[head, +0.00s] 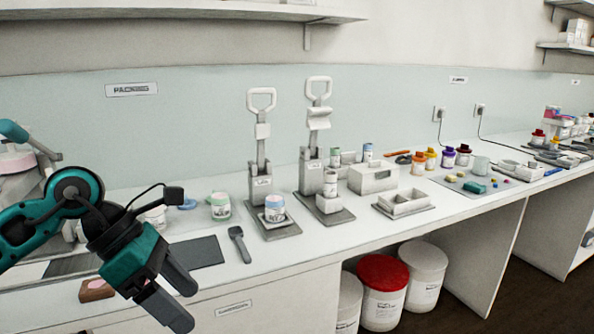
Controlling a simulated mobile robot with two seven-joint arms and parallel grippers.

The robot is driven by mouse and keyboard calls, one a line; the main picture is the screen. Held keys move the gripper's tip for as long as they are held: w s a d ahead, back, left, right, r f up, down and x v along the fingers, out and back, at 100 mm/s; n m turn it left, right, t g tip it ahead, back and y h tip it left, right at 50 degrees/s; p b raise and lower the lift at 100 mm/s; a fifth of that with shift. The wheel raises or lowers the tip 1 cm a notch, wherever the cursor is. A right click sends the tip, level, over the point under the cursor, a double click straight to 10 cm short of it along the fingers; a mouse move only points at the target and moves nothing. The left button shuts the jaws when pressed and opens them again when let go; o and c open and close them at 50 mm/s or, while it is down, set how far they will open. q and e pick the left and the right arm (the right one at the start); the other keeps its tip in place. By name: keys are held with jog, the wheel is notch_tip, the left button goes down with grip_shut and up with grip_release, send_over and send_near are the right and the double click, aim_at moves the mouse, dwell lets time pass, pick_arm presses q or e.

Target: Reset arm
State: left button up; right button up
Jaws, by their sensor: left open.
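My left gripper (180,300) is at the lower left, in front of the counter's front edge. Its two dark fingers point down and to the right, stand apart and hold nothing. My left arm comes in from the left edge, teal and black. My right gripper does not show.
The white counter (330,245) holds two lever presses (262,170), a green-labelled jar (220,206), a dark spatula (239,243) and a dark mat (196,254). A reddish block (96,290) lies near the gripper. A red-lidded tub (382,290) stands under the counter among white tubs.

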pick_arm(q)
jog(key=s+d+r+h, duration=0.2)
jog(key=d+h, duration=0.3)
jog(key=d, duration=0.4)
jog(key=w+d+r+n+t+h, duration=0.1)
jog(key=d+r+n+t+h, duration=0.4)
jog(key=r+n+t+h, duration=0.35)
jog(key=w+a+n+t+y, duration=0.25)
jog(key=n+t, duration=0.25)
jog(key=n, duration=0.4)
jog(key=w+a+n+t+y, duration=0.25)
jog(key=n+t+y, duration=0.2)
jog(key=n, duration=0.35)
jog(key=s+a+f+n+g+y, duration=0.1)
jog(key=a+f+n+y, duration=0.4)
jog(key=f+n+y, duration=0.25)
jog(key=s+a+f+n+g+y, duration=0.1)
jog(key=a+f+n+y, duration=0.3)
jog(key=f+n+y, duration=0.3)
jog(key=s+f+n+g+h, duration=0.1)
jog(key=s+f+n+g, duration=0.6)
jog(key=s+f+g, duration=0.95)
jog(key=w+d+f+t+h, duration=0.2)
jog(key=w+f+t, duration=0.1)
jog(key=f+t, duration=0.6)
jog(key=shift+w+t+p, duration=0.35)
jog(key=shift+t+p, duration=0.1)
jog(key=shift+t, duration=0.5)
jog(key=shift+d+f, duration=0.1)
jog(key=shift+c, duration=0.2)
